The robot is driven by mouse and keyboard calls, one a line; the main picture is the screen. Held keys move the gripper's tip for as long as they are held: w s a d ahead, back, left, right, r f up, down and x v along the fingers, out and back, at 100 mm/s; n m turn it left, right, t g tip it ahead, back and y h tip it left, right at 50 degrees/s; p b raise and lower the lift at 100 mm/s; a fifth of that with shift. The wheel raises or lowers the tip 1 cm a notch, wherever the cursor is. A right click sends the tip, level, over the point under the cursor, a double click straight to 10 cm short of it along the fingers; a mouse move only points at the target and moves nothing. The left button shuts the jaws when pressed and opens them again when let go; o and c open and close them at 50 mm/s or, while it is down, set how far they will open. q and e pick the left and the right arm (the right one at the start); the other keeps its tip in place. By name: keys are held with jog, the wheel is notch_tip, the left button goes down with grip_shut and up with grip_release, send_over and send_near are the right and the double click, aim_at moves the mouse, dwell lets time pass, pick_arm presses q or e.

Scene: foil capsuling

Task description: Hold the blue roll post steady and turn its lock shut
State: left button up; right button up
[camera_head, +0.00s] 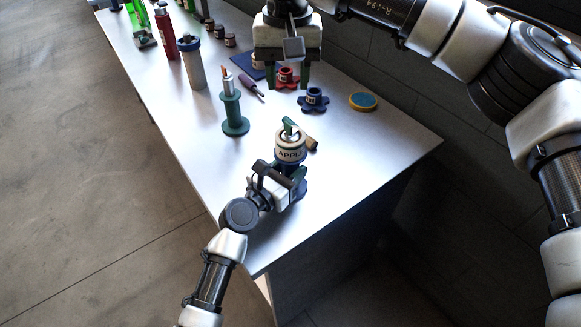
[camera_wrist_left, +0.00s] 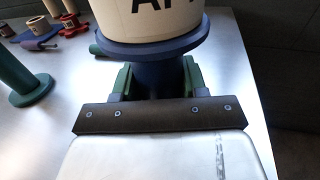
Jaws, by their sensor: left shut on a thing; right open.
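The blue roll post (camera_head: 299,188) stands near the table's front corner, carrying a white roll (camera_head: 290,149) with black lettering. A green lock piece (camera_head: 289,126) sits on top of the roll; I cannot tell its exact setting. My left gripper (camera_head: 290,182) is shut on the post below the roll. In the left wrist view, its green fingers (camera_wrist_left: 157,85) are on both sides of the blue post (camera_wrist_left: 162,78), under the blue flange (camera_wrist_left: 150,46) and white roll (camera_wrist_left: 150,16). My right gripper (camera_head: 288,82) is open, pointing down farther back, apart from the lock.
A red lobed piece (camera_head: 286,79) shows between the right fingers. A green spool post (camera_head: 234,112) stands left. The table's front right is clear.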

aim_at(288, 124)
jog(key=shift+c, duration=0.4)
jog(key=shift+c, duration=0.6)
notch_tip(288, 124, down, 10)
jog(key=m, duration=2.8)
jog(key=shift+m, duration=0.3)
jog(key=shift+c, duration=0.2)
grip_shut()
